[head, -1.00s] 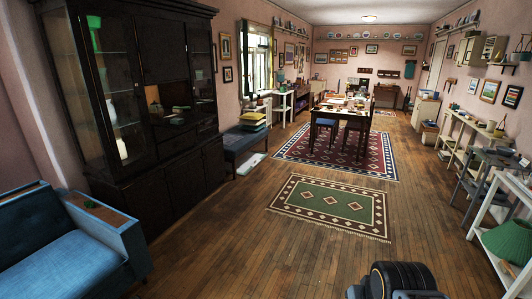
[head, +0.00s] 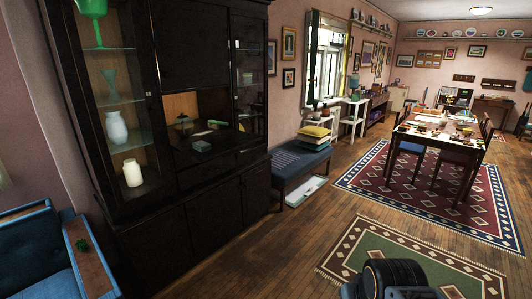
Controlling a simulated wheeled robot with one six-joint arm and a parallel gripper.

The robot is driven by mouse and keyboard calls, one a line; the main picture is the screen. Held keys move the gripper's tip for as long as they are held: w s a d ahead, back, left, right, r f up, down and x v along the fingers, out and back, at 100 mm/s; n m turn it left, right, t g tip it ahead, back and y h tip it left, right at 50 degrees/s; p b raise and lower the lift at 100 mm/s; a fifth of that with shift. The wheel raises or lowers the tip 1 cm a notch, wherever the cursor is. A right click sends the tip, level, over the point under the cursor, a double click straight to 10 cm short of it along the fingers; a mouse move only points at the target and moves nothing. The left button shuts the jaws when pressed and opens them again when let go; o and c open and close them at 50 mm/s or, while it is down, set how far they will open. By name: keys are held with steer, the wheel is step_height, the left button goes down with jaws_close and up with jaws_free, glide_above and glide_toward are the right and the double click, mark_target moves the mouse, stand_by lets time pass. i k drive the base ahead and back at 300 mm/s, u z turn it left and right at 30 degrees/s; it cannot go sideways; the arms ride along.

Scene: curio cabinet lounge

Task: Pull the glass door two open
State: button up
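A dark wooden cabinet (head: 190,225) stands against the left wall. Its left glass door (head: 128,75) is tall and looks shut, with a small knob on its right edge. A narrower glass door (head: 250,85) on the cabinet's right side also looks shut. I cannot tell which of them is door two. Behind the left glass are a green goblet (head: 93,20), a white vase (head: 116,127) and a cream jar (head: 132,173). Only a dark rounded part of my arm shows at the bottom edge; my gripper is not in view.
A blue sofa (head: 35,255) with a wooden armrest stands at the lower left, close to the cabinet. A bench (head: 298,165) with cushions is right of the cabinet. A green rug (head: 360,250) lies on the floor; bare wood floor in front of the cabinet is clear.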

mark_target(232, 12)
steer(key=u, duration=0.45)
steer(key=i, duration=2.65)
steer(key=u, duration=0.4)
